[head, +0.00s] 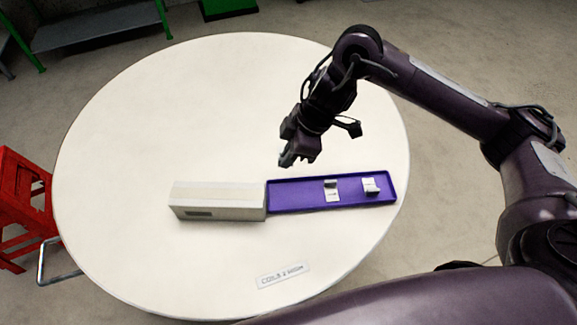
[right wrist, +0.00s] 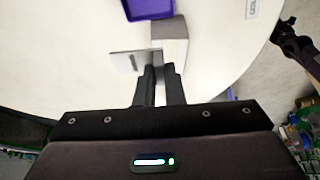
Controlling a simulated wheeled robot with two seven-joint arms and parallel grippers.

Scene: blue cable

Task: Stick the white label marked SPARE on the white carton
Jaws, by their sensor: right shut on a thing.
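The white carton (head: 218,203), a long box with a small dark patch on its front, lies on the round table, left of the purple tray. My right gripper (head: 297,158) is above the table, behind the place where carton and tray meet. In the right wrist view it (right wrist: 159,84) is shut on a pale flat label (right wrist: 127,63) that sticks out to the left of the fingers. The label has a small dark mark; I cannot read it. The carton (right wrist: 172,48) shows just beyond the fingertips; I cannot tell if they touch. My left gripper is not in the head view.
The purple tray (head: 300,203) holds two small whitish pieces, one (head: 332,190) mid-tray and one (head: 370,186) near its right end. A flat lettered strip (head: 283,275) lies near the front edge. A red stool (head: 22,205) stands left of the table. The table's left and back are clear.

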